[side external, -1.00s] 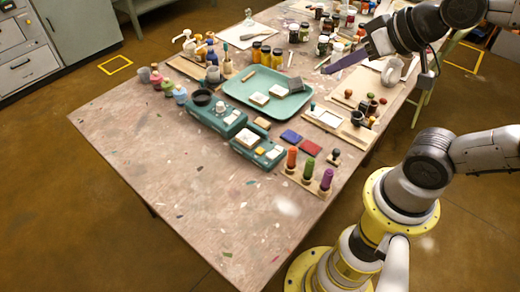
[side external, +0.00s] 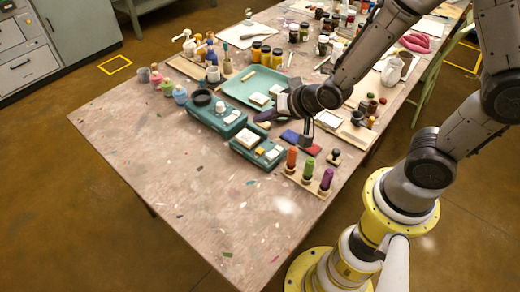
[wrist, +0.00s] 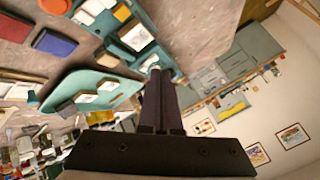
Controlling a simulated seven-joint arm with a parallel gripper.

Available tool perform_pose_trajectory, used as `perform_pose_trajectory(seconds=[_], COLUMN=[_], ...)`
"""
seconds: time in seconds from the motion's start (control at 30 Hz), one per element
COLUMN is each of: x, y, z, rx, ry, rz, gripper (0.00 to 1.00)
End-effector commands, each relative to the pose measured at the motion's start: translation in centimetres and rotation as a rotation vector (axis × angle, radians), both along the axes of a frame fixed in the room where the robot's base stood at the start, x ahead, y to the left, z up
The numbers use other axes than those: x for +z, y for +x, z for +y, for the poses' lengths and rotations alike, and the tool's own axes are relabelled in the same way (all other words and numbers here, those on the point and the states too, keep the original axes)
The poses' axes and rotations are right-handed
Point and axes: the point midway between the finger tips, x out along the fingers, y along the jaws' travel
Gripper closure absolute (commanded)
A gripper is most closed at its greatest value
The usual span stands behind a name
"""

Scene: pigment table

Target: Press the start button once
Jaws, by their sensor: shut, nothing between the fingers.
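Two teal devices stand side by side near the middle of the table. The farther device (side external: 211,119) carries a black round dish (side external: 201,97) and a white knob (side external: 220,107). The nearer device (side external: 245,153) carries a white plate (side external: 248,137), a yellow button (side external: 260,151) and pale pieces at its right end. I cannot tell which control is the start button. In the wrist view the shut fingertips (wrist: 160,72) appear in front of a teal device; contact cannot be told.
A teal tray (side external: 238,92) with white blocks lies behind the gripper. A rack holds orange (side external: 292,158), green (side external: 308,168) and purple (side external: 326,180) cylinders. The front left table is clear.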

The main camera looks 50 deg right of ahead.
Motion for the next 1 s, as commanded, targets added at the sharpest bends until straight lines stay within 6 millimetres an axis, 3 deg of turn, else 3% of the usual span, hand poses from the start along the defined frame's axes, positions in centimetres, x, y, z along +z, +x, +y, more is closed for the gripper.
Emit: perform_pose_trajectory(seconds=[0.53, 1.0], x=[-1.0, -6.8], y=[-0.1, -0.2], z=[0.2, 0.2], rx=[0.007, 0.008], ry=[-0.004, -0.003], rz=[0.012, 0.012], gripper=[1.00, 1.00])
